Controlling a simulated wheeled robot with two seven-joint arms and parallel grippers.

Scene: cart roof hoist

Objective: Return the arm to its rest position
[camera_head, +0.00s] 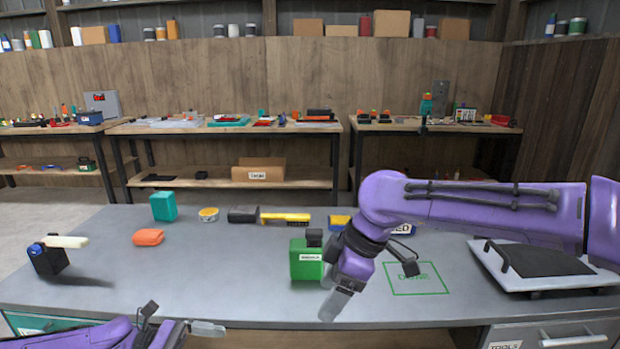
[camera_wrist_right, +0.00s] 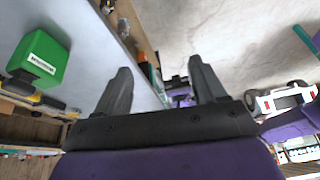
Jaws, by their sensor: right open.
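My right arm reaches in from the right over the grey table. Its gripper (camera_head: 340,300) hangs downward near the table's front edge, just right of the green box (camera_head: 304,268). In the right wrist view the two fingers of this gripper (camera_wrist_right: 162,80) stand apart with nothing held between them. The green box also shows in that view (camera_wrist_right: 38,60), to the left of the fingers. My left gripper (camera_head: 208,328) is low at the bottom left, in front of the table; its finger opening cannot be made out.
A green outlined square (camera_head: 418,291) is marked on the table (camera_head: 200,290) and looks empty. A teal box (camera_head: 163,206), orange block (camera_head: 148,237) and yellow-black tool (camera_head: 285,218) lie farther left.

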